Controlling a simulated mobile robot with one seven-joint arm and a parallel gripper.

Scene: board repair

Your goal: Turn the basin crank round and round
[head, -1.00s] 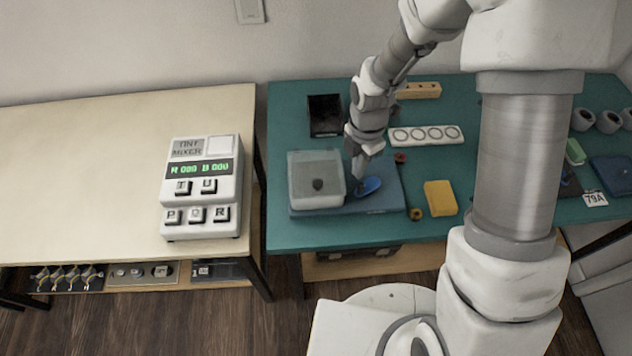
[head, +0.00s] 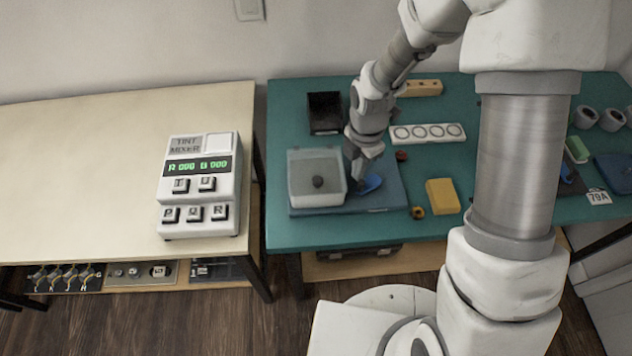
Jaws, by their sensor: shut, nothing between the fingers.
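The basin (head: 316,194) is a pale, see-through box with a dark lump inside, standing on a blue base plate (head: 388,197) on the teal table. A bright blue oval part (head: 371,184), apparently the crank, sits on the plate just right of the basin. My gripper (head: 356,176) points down between the basin's right wall and the blue oval, close to the oval's left end. Its fingers are shut with nothing seen between them. I cannot tell whether the fingertips touch the crank; its left part is hidden behind them.
A yellow block (head: 441,196) and a small brass ring (head: 417,212) lie to the right. A dark open box (head: 325,112) and a white strip with circles (head: 428,134) lie behind. A tint mixer (head: 201,186) stands on the cream table at left.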

